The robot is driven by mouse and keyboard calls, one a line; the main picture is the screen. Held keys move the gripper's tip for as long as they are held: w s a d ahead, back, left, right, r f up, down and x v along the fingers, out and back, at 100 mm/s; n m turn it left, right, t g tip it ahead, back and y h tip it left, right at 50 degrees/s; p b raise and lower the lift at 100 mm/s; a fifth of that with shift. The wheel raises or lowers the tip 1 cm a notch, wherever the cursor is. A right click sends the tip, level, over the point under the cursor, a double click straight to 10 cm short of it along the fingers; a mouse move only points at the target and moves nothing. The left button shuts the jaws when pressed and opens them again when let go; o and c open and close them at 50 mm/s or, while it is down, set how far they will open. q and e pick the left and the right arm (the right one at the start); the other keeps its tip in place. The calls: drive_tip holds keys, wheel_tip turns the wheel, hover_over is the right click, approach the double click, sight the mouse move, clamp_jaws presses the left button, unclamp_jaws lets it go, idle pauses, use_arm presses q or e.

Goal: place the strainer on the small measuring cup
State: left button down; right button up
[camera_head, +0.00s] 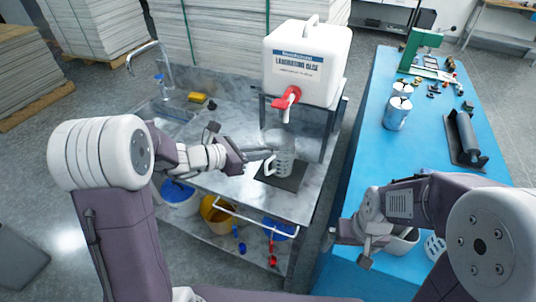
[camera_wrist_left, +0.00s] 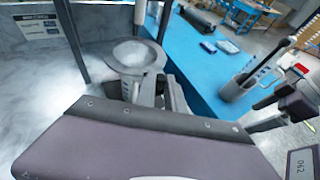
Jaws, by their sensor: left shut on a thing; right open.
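The small measuring cup (camera_head: 284,163), pale with marked sides, stands on a dark mat under the jug's red tap in the head view. The strainer (camera_head: 277,138) shows faintly at the cup's mouth; its grey round bowl is clearer in the left wrist view (camera_wrist_left: 136,54). My left gripper (camera_head: 268,154) is shut on the strainer beside the cup. Whether the strainer rests on the rim or hovers just above it, I cannot tell. My right gripper (camera_head: 350,250) is open and empty near the blue table's near edge, beside a pale container (camera_head: 402,243).
The blue table (camera_head: 375,165) carries metal cans (camera_head: 397,112), a dark roller (camera_head: 465,138) and a green tool (camera_head: 420,45).

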sight(274, 141)
use_arm(q)
drive_tip(key=shift+w+d, duration=0.4)
drive_tip(key=shift+d, duration=0.2)
drive_tip(key=shift+w+d, duration=0.35)
drive_tip(key=shift+d, duration=0.2)
wheel_tip(274, 141, down, 4)
drive_tip(key=shift+a+r, duration=0.15)
drive_tip(key=shift+r, duration=0.05)
drive_tip(key=shift+f+b, duration=0.45)
drive_tip(key=shift+b, duration=0.15)
drive_tip(key=c, duration=1.4)
unclamp_jaws()
drive_tip(key=shift+r, duration=0.1)
drive_tip(key=shift+c, duration=0.2)
drive_tip(key=shift+r, duration=0.1)
